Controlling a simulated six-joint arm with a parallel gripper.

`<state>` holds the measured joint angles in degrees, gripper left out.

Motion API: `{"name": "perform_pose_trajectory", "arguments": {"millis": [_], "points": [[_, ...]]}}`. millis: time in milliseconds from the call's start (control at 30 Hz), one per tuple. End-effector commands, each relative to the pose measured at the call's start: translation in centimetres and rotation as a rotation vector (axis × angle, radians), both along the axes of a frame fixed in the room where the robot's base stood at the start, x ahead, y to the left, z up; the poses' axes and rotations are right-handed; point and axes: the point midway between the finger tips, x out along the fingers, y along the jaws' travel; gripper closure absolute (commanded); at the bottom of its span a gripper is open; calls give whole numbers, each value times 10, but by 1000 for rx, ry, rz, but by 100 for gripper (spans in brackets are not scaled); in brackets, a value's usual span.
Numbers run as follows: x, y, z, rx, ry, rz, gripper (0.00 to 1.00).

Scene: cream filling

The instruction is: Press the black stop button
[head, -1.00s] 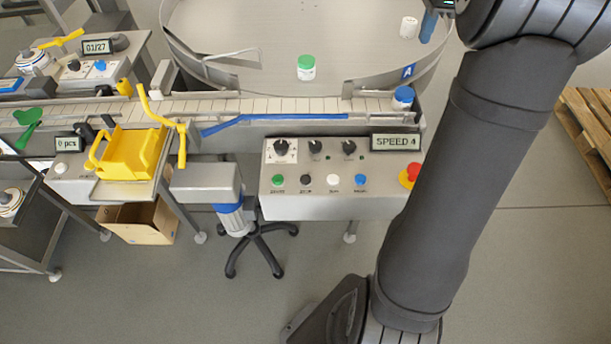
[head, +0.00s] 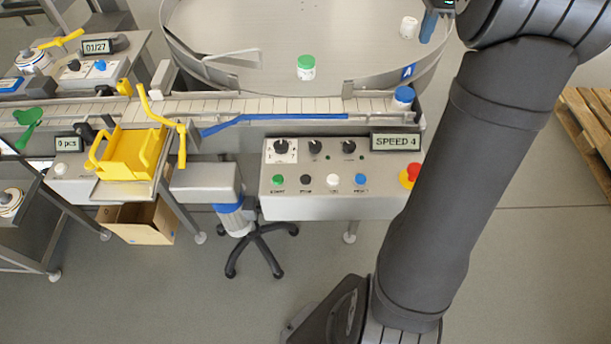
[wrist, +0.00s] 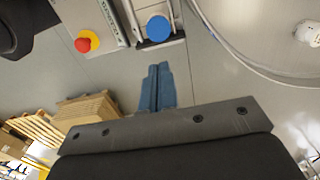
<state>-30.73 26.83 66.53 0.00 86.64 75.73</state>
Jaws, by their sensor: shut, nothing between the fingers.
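The black stop button (head: 306,180) is on the front control panel (head: 390,207) in the head view, between a green button (head: 278,180) and a white button (head: 333,180). The wrist view does not show it. My gripper (wrist: 158,68) is shut and empty, its blue fingers together in the wrist view. In the head view only part of its blue fingers (head: 428,27) shows at the top right, over the edge of the round table. It is well apart from the black button, further back and to the right.
A red emergency knob (head: 411,173) sits at the panel's right end, near my arm. A blue-capped jar (head: 403,97) stands at the conveyor's right end. A green-capped jar (head: 306,67) and a white jar (head: 408,27) stand on the round table (head: 230,20). A speed display (head: 396,142) rises behind the panel.

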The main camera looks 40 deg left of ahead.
Motion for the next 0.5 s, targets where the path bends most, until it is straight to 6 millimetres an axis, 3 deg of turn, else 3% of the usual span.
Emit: {"name": "perform_pose_trajectory", "arguments": {"millis": [267,367,500], "points": [[-3,3,-2,-6,1,7,100],[-15,10,-7,-29,5,31,100],[-49,30,-22,-97,8,100,100]]}}
